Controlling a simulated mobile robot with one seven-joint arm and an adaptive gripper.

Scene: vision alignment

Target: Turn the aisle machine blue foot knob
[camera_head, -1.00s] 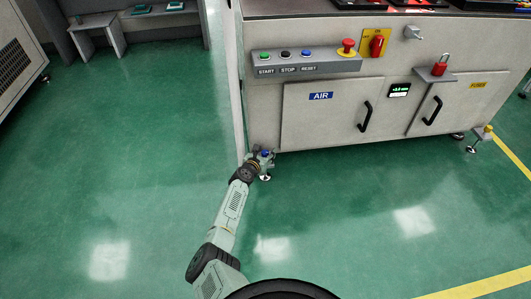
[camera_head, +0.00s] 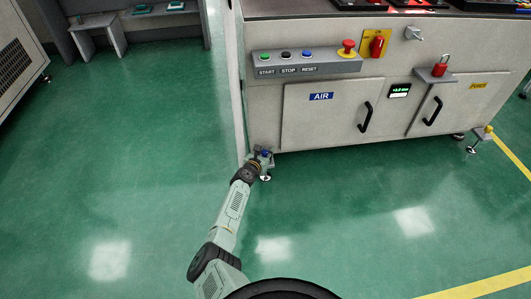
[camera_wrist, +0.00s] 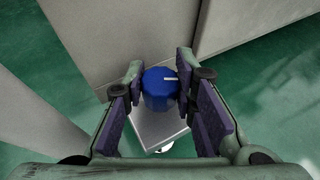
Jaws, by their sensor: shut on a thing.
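The blue foot knob (camera_wrist: 160,90) sits on a grey metal foot bracket (camera_wrist: 160,128) at the machine's lower left corner. It has a white line on its top that points right in the wrist view. My gripper (camera_wrist: 161,85) has a finger on each side of the knob and is shut on it. In the head view the blue knob (camera_head: 265,154) is small and partly hidden by my gripper (camera_head: 262,155), which reaches low to the corner of the machine (camera_head: 320,120).
A second foot with a yellow knob (camera_head: 488,130) stands at the machine's right. The machine's front has a START, STOP and RESET panel (camera_head: 305,70), a red emergency button and doors with black handles. A pale upright panel (camera_head: 238,100) is close on the left. Green floor (camera_head: 150,200) is open.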

